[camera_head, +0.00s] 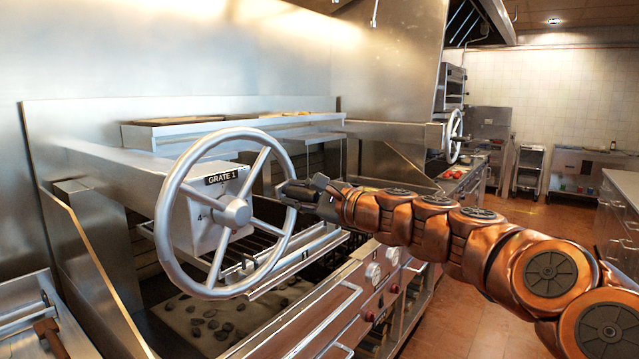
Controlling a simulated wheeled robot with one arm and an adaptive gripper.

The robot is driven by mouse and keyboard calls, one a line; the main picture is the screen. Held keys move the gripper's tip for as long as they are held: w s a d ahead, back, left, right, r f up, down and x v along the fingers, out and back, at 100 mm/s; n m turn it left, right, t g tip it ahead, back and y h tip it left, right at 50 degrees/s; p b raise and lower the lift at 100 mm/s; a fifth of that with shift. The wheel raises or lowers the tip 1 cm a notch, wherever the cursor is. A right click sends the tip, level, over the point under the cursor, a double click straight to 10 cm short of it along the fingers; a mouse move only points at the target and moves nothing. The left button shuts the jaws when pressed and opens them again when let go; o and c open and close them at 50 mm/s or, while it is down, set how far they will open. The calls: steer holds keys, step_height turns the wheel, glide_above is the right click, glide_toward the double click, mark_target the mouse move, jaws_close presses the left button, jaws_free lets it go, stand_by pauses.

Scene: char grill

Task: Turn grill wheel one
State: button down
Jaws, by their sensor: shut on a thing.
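The grill wheel (168,228) is a large silver spoked wheel on the left, mounted on a metal box with a black label reading "GRATE 1" (221,177). Its hub (236,211) is in the middle, with several spokes out to the rim. My gripper (289,193) is at the right side of the wheel, shut on the rim there. My copper-coloured arm reaches in from the lower right. The fingertips are small and dark, so their exact hold around the rim is hard to make out.
Below the wheel is the open grill bed with dark coals (205,318) and grate bars. The front panel with knobs (373,273) and handles runs along the right. A second wheel (454,136) stands farther back.

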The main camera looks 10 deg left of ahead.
steer(key=shift+s+a+f+m, duration=0.15)
steer(key=shift+f+m, duration=0.15)
steer(key=shift+f, duration=0.1)
steer(key=shift+s+a+f+m, duration=0.1)
steer(key=shift+a+f+m, duration=0.05)
steer(key=shift+f+m, duration=0.2)
steer(key=shift+f, duration=0.1)
steer(key=c, duration=0.9)
jaws_free()
steer(key=shift+w+d, duration=0.1)
steer(key=shift+d, duration=0.05)
steer(key=shift+d, duration=0.4)
steer(key=v, duration=1.1)
steer(key=shift+s, duration=0.2)
